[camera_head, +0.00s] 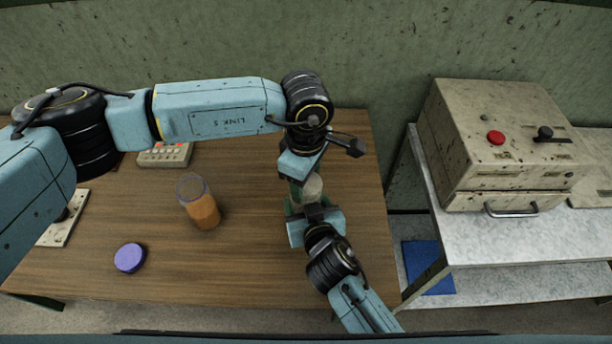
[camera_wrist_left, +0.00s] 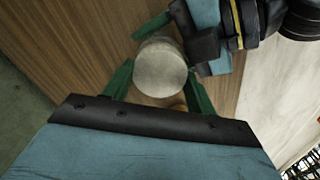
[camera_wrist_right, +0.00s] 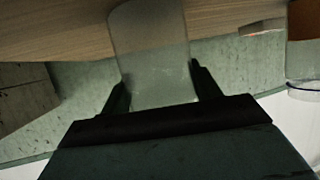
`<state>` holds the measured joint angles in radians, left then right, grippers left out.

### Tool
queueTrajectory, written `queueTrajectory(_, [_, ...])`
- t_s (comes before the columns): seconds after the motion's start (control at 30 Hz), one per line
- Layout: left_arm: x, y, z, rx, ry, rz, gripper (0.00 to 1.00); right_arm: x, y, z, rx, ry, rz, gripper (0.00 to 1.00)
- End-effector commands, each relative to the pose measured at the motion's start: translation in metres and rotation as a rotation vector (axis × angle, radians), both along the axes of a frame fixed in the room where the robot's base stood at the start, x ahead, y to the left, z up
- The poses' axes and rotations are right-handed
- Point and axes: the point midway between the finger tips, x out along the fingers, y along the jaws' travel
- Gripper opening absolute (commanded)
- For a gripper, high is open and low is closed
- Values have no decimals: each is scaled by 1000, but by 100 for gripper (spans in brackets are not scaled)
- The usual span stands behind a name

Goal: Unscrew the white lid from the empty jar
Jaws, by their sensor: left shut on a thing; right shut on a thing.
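The white lid (camera_head: 314,186) sits on top of the empty jar near the right side of the wooden table. My left gripper (camera_head: 306,184) reaches it from above and is shut on it. In the left wrist view the round lid (camera_wrist_left: 160,67) lies between the green fingers (camera_wrist_left: 157,88). My right gripper (camera_head: 306,206) comes in from the front and is shut on the jar. In the right wrist view the clear, empty-looking jar (camera_wrist_right: 152,55) stands between its fingers (camera_wrist_right: 160,90). In the head view the grippers hide most of the jar.
A jar with orange contents (camera_head: 203,211) stands left of the grippers. A purple lid (camera_head: 130,258) lies at the front left. A keypad device (camera_head: 166,155) is at the back. A worn metal box (camera_head: 500,140) stands on a side bench. The table's front middle is clear.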

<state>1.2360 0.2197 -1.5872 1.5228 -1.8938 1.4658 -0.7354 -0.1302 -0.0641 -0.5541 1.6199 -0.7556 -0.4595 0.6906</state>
Motion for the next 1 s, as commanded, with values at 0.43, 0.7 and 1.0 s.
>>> queueTrajectory(0.43, [0,0,0,0,0,-2,78,0,0,0,-1,1,-1,0])
queueTrajectory(0.7, [1,0,23,-1,-3,-3,78,0,0,0,0,1,0,0])
queueTrajectory(1.0, [0,0,45,0,0,-2,78,0,0,0,0,1,0,0])
